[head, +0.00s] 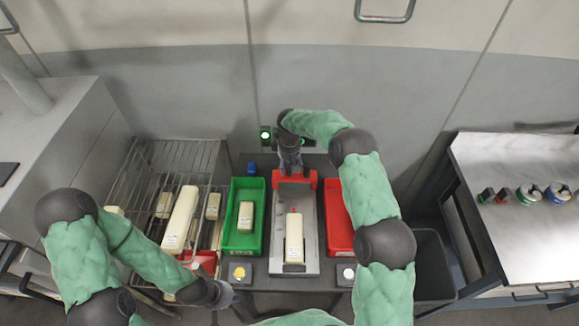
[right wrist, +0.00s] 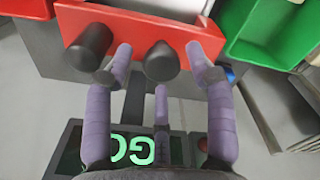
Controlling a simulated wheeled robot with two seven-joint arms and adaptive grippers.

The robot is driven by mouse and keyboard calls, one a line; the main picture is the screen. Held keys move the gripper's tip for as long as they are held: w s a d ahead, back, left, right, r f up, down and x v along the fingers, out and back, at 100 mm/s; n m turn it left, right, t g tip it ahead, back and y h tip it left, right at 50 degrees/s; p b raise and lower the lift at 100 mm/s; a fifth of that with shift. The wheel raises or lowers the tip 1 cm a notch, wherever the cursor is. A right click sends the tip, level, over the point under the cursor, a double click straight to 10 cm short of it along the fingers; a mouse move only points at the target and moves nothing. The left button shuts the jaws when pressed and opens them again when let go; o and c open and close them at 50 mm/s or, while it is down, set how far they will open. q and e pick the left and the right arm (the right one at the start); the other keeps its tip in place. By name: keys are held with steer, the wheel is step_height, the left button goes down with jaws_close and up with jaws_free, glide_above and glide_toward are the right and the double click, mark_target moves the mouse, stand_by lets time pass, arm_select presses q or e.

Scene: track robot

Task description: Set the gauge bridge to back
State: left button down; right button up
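The red gauge bridge (head: 308,182) stands across the back end of the grey track (head: 283,240). In the right wrist view the red bridge (right wrist: 140,32) fills the top and carries two black knobs. My right gripper (head: 291,170) is at the back of the bridge. In the wrist view its purple fingers (right wrist: 160,60) are spread, with one black knob (right wrist: 161,64) between them and gaps on both sides. The other knob (right wrist: 90,46) is left of the fingers. My left gripper (head: 222,296) is low at the front left, away from the bridge; its fingers are too small to read.
A cream block (head: 294,236) lies on the track. A green bin (head: 236,247) with a cream block is left of it; a red bin (head: 338,232) is right. A wire rack (head: 150,160) holds several blocks. A lit green GO panel (right wrist: 130,149) is behind the bridge.

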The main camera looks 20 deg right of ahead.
step_height(320, 180, up, 12)
stand_by(0.6)
steer(key=shift+r, duration=0.15)
stand_by(0.3)
